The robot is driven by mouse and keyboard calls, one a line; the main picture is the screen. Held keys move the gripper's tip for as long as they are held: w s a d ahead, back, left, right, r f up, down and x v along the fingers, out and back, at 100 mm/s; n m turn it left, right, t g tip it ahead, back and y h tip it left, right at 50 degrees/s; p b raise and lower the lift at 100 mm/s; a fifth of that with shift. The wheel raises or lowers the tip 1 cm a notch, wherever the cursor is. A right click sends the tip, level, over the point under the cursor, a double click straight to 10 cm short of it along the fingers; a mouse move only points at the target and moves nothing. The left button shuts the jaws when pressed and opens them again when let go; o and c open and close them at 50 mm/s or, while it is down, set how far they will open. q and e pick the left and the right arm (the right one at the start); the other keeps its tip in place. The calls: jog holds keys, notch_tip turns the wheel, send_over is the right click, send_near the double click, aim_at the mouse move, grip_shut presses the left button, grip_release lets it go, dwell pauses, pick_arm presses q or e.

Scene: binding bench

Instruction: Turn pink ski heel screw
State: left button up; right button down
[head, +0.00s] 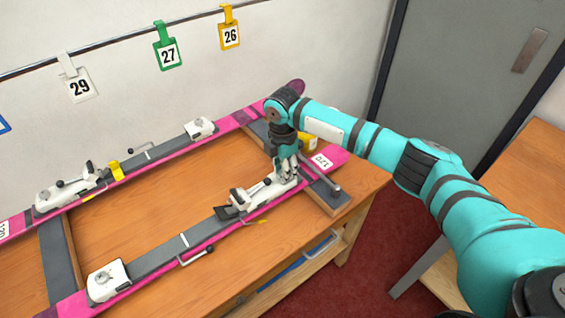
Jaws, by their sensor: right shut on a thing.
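Two pink skis lie side by side on the bench, the near ski (150,271) and the far ski (137,166). The near ski carries a white heel binding (252,196) toward its right end and a white toe piece (107,281) at lower left. My right gripper (287,178) points down at the right end of that heel binding. Its fingers are shut at the heel screw, which they hide, so I cannot see the screw itself. My left gripper is out of view.
A far heel binding (68,188) and far toe piece (200,129) sit on the other ski. Dark cross supports (57,262) hold the skis above the wooden bench (150,215). Numbered tags (168,54) hang behind.

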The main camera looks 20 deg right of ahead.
jog(key=m+p, duration=0.4)
jog(key=shift+r+m, duration=0.25)
jog(key=shift+m, duration=0.05)
jog(key=shift+f+m+p, duration=0.15)
jog(key=shift+m+p, duration=1.45)
jog(key=shift+m, duration=0.3)
jog(key=c, duration=1)
grip_release()
jog(key=shift+c, duration=0.2)
notch_tip(320, 180, up, 12)
